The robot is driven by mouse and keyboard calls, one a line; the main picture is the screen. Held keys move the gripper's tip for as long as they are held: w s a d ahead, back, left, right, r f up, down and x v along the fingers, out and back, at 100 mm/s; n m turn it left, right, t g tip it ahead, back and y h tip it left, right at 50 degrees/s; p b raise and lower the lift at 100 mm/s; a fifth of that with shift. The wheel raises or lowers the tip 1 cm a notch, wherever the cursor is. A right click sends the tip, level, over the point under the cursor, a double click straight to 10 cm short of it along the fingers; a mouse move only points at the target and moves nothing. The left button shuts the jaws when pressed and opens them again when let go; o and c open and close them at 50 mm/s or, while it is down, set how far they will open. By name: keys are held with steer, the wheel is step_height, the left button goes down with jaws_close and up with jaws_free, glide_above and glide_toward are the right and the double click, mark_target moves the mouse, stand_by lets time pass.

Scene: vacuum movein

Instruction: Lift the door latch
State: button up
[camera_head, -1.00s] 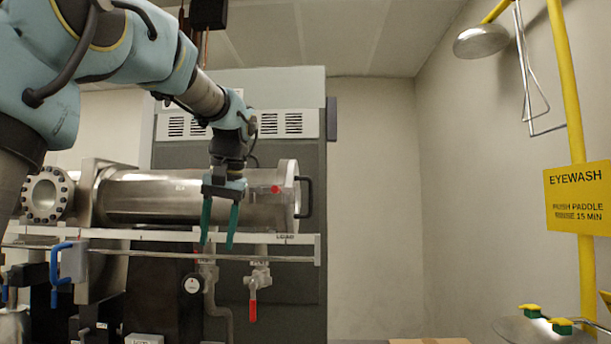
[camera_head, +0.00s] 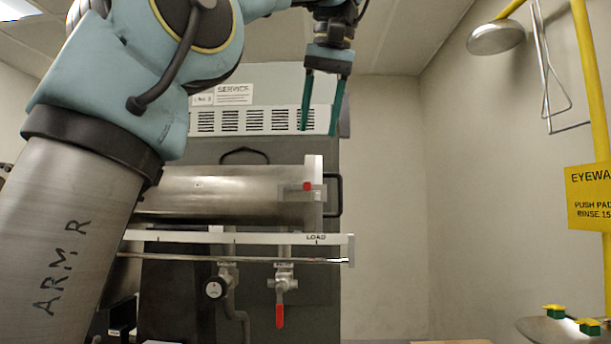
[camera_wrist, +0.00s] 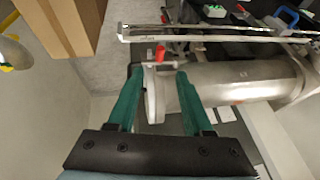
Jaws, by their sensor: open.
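A steel cylindrical chamber (camera_head: 225,190) lies level behind a white rail, its flanged door (camera_head: 315,205) at the right end with a black handle (camera_head: 339,194). The latch, a short bar with a red knob (camera_head: 307,187), sits on the near side by the door. The red knob also shows in the wrist view (camera_wrist: 160,52), just beyond the fingertips. My gripper (camera_head: 319,128) has two green fingers, is open and empty, and points down above the door end. In the wrist view the fingers (camera_wrist: 160,72) lie spread across the view of the door flange (camera_wrist: 153,97).
The white rail (camera_head: 200,236) marked LOAD runs in front of the chamber. A yellow eyewash post (camera_head: 598,110) stands at the right. A cardboard box (camera_wrist: 65,30) shows in the wrist view. Space right of the door looks clear.

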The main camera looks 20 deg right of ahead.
steer(key=b+x, duration=0.1)
steer(key=x, duration=0.9)
steer(key=shift+w+f, duration=0.1)
steer(key=shift+f, duration=0.15)
steer(key=shift+c, duration=0.4)
jaws_close()
stand_by(0.6)
